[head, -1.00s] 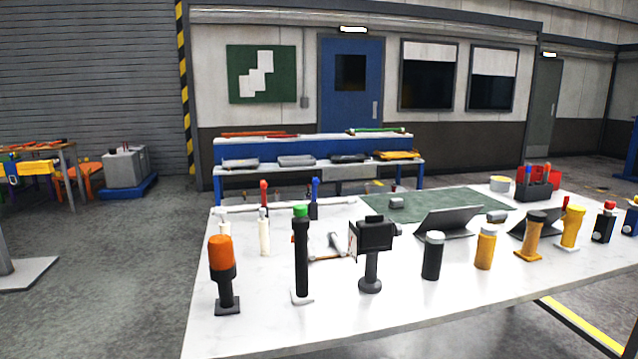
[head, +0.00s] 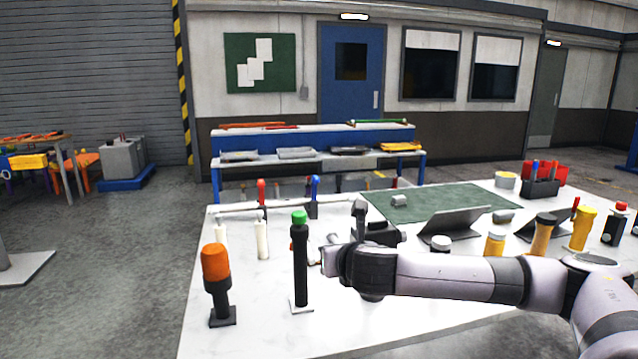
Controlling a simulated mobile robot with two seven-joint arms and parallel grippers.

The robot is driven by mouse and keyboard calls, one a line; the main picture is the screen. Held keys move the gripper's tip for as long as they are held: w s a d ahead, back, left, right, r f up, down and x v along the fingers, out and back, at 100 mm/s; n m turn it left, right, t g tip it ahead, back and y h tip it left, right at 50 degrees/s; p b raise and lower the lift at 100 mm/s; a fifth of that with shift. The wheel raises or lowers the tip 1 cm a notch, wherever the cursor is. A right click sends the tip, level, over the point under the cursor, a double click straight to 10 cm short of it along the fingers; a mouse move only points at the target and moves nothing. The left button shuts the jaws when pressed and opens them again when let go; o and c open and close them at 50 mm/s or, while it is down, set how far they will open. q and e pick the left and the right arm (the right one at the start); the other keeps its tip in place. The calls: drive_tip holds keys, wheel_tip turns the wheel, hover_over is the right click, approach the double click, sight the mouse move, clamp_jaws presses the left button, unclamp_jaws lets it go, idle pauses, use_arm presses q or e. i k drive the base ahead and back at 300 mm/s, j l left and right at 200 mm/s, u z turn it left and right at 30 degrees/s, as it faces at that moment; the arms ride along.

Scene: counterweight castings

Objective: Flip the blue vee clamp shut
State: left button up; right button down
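A blue upright handle (head: 315,186) on a dark base stands near the back left of the white table, and it looks like the blue vee clamp. It is small here, and I cannot make out its jaw. A similar red handle (head: 262,190) stands to its left. My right gripper (head: 328,258) reaches in from the right over the table, nearer to me than the blue handle and apart from it in the picture. Its fingers are small and partly hidden by the wrist, so its opening is unclear. My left gripper is out of view.
An orange-topped post (head: 216,268) and a black post with a green top (head: 300,262) stand at the front left. A black boxy device (head: 378,233) is partly behind my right arm. Several yellow and dark cylinders line the right. The green mat (head: 450,198) is mostly clear.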

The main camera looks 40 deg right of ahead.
sight(315, 178)
drive_tip(key=i+l, duration=0.3)
drive_tip(key=l, duration=0.15)
drive_tip(key=i+l, duration=0.65)
drive_tip(key=l, duration=0.2)
